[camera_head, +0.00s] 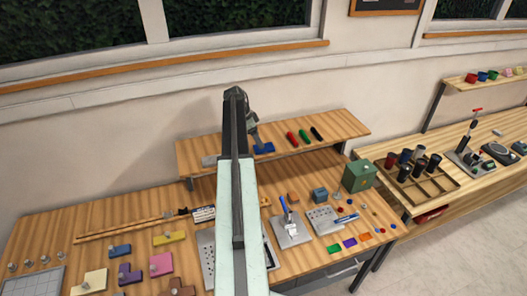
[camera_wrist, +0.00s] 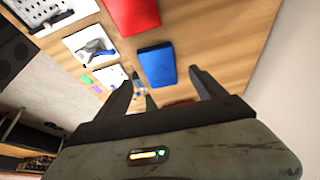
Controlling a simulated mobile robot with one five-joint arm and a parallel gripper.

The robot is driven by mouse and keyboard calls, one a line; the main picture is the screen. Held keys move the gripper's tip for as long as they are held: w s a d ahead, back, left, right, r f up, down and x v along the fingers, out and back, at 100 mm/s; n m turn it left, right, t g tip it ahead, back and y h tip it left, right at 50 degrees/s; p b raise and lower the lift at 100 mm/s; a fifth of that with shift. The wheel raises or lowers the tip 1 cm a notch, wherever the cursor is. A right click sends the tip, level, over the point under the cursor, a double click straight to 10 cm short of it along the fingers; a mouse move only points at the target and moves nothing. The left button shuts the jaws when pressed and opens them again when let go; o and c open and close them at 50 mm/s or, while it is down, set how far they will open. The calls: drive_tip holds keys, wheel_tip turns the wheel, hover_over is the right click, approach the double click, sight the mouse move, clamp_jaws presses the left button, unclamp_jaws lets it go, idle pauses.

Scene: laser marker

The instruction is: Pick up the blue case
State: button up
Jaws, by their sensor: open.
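The blue case (camera_head: 264,148) lies flat on the raised wooden shelf at the back of the bench, partly hidden by my arm in the head view. In the wrist view the blue case (camera_wrist: 157,65) shows whole, just beyond and between my fingertips. My gripper (camera_wrist: 160,77) is open with nothing held between its fingers. In the head view my gripper (camera_head: 253,134) hangs by the blue case, apparently above it; the exact gap cannot be told.
A larger red case (camera_wrist: 133,15) lies close beside the blue one. Red (camera_head: 292,139), green (camera_head: 303,136) and black (camera_head: 316,132) items lie right of it on the shelf (camera_head: 345,127). A green box (camera_head: 359,175) and a stamp-like tool (camera_head: 290,228) stand on the bench below.

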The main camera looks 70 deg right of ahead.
drive_tip(key=b+x, duration=0.5)
drive_tip(key=shift+f, duration=0.2)
drive_tip(key=shift+r, duration=0.2)
drive_tip(key=c, duration=1.5)
drive_tip(key=shift+p, duration=0.3)
wheel_tip(320, 180, up, 4)
drive_tip(key=p, duration=0.4)
drive_tip(key=shift+a+r, duration=0.15)
drive_tip(key=a, duration=0.5)
drive_tip(key=s+a, duration=0.1)
drive_tip(key=a, duration=0.4)
drive_tip(key=s+a, duration=0.1)
drive_tip(key=a, duration=0.4)
drive_tip(key=shift+a+r+p, duration=0.25)
drive_tip(key=shift+a+p, duration=0.05)
drive_tip(key=shift+p, duration=0.05)
